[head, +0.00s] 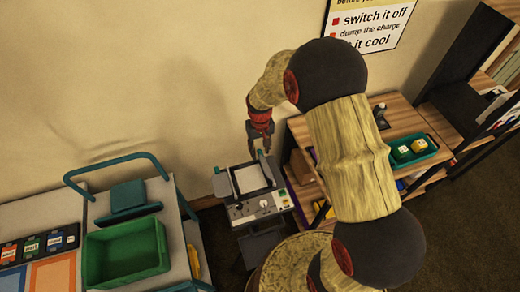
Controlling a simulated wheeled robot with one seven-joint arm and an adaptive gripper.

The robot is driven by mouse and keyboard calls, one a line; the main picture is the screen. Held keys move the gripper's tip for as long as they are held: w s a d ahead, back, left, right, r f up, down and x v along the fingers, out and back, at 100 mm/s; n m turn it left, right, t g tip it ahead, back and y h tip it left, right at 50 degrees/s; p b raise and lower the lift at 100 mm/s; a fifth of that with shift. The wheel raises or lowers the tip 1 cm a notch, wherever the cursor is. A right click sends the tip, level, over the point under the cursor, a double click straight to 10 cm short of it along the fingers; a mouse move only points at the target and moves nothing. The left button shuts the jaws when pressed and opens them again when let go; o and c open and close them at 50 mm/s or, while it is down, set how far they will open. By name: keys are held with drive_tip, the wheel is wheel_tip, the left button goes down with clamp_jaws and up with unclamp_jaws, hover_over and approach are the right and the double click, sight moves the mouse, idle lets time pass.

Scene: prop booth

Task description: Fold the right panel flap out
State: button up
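The panel device (257,208) is a small grey unit with knobs and a green light on its front, standing low against the wall. A pale, dark-edged panel (250,179) sits on its top. The left flap (222,185) is a grey plate spread out to the left with a teal tab. The right flap (269,168) shows as a narrow dark strip with a teal tab along the panel's right edge; its exact angle is hard to tell. My gripper (260,151) is just above the right flap's top end, fingers apart and empty. Whether it touches the tab is unclear.
A trolley with a teal handle (118,160) and a green bin (126,252) stands at the left. A wooden shelf (400,112) with a teal tray (412,150) of dice stands close at the right. A warning sign (370,22) hangs on the wall behind.

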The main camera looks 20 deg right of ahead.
drive_tip(key=shift+c, duration=0.7)
clamp_jaws()
